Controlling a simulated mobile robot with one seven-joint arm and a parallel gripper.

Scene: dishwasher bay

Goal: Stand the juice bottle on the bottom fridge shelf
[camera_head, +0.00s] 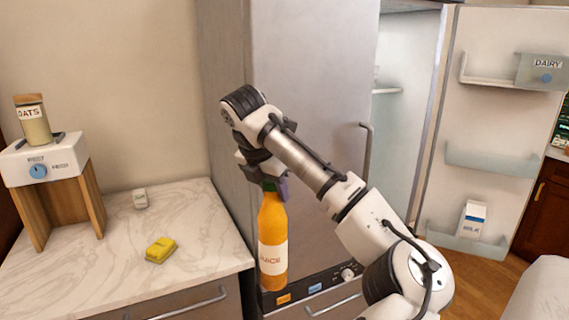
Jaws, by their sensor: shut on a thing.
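The juice bottle (272,240) is orange with a pale label reading JUICE and a green neck. My gripper (268,188) points down and is shut on its neck. The bottle hangs upright in front of the closed left fridge door, to the right of the counter's edge. The fridge (400,130) is open on its right side, with the right door swung out. Part of a shelf (387,91) shows inside. The bottom shelf is hidden behind my arm and the left door.
The open fridge door (495,125) carries bins, a DAIRY box (541,72) and a milk carton (472,219). The marble counter (90,260) at left holds a yellow sponge (160,250), a small white object (140,198) and a wooden stand (62,215) with an oats jar (34,124).

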